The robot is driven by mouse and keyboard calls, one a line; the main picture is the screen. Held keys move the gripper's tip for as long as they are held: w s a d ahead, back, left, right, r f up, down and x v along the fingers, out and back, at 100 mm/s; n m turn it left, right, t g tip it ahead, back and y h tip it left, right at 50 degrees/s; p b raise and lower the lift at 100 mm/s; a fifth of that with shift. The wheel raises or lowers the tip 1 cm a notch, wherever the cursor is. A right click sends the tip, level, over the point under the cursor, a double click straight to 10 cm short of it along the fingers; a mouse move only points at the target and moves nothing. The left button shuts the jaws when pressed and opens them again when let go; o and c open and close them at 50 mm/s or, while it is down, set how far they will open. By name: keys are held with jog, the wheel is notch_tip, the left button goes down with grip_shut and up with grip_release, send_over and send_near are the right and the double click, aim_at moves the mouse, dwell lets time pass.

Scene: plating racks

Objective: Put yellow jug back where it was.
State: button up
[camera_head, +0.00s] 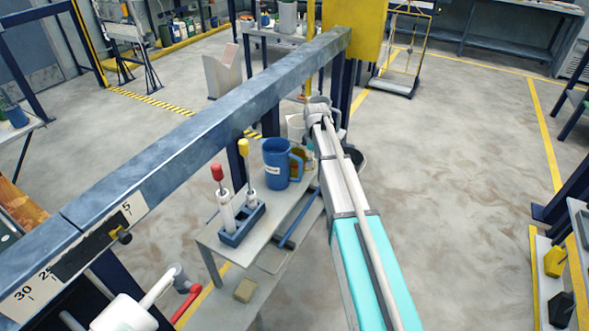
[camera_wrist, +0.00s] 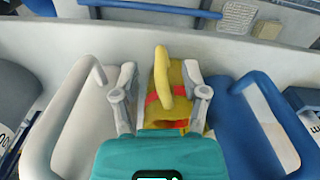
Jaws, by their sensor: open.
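The yellow jug (camera_wrist: 164,80), with red marks on its body, stands between a white jug (camera_wrist: 88,82) and a blue jug (camera_wrist: 238,104) in the wrist view. Its handle points toward my gripper (camera_wrist: 162,98). My gripper is open, with one finger on each side of the yellow handle; I cannot tell whether either finger touches the jug. In the head view the blue jug (camera_head: 275,165) stands on a grey table (camera_head: 217,243), and the yellow jug is mostly hidden behind it and my arm.
A blue holder (camera_head: 241,226) with red- and yellow-topped tools stands at the table's near end. A long grey-blue beam (camera_head: 190,130) runs above and left of the table. A yellow-framed cart (camera_head: 395,82) stands behind.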

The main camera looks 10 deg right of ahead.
jog(key=shift+f+b, duration=1.3)
jog(key=shift+f, duration=0.25)
grip_shut()
